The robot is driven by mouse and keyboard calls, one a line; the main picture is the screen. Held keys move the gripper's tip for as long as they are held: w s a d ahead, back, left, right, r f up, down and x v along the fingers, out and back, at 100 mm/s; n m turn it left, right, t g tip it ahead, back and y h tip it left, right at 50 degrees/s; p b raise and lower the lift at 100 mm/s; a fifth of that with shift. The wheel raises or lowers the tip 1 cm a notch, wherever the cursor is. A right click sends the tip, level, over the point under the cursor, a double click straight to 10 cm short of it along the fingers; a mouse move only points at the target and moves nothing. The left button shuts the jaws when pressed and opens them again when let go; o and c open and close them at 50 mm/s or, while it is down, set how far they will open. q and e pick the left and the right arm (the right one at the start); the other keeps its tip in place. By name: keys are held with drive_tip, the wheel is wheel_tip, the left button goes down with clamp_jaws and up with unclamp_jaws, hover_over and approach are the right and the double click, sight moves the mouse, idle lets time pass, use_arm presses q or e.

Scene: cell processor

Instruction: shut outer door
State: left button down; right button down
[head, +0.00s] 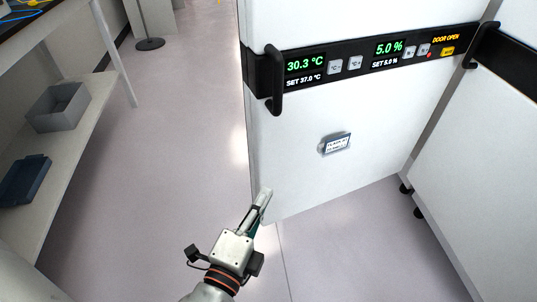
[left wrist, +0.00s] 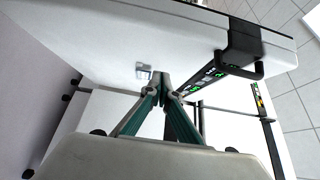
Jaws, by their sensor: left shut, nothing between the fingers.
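The outer door (head: 300,160) is a large white panel standing at an angle to the white body (head: 480,150) at the right. A black band (head: 345,68) across it shows 30.3 °C, 5.0 % and "DOOR OPEN". A black handle (head: 274,80) sits at the door's left end. My left gripper (head: 265,192) is shut and empty by the door's lower left edge, below the handle; I cannot tell whether it touches. In the left wrist view its fingertips (left wrist: 165,78) meet in front of the door (left wrist: 90,35), with the handle (left wrist: 250,65) to the right. My right gripper is not in view.
A second black handle (head: 482,45) is on the white body at the right. Shelving at the left holds a grey bin (head: 57,108) and a blue tray (head: 24,182). The pale floor (head: 180,130) between shelving and door is clear.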

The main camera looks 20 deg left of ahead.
use_arm(q)
drive_tip(key=p, duration=0.1)
approach(278, 144)
drive_tip(key=w+d, duration=0.3)
drive_tip(key=shift+w+a, duration=1.05)
drive_tip(key=shift+a, duration=0.2)
drive_tip(key=shift+w+a, duration=0.35)
drive_tip(key=shift+a, duration=0.1)
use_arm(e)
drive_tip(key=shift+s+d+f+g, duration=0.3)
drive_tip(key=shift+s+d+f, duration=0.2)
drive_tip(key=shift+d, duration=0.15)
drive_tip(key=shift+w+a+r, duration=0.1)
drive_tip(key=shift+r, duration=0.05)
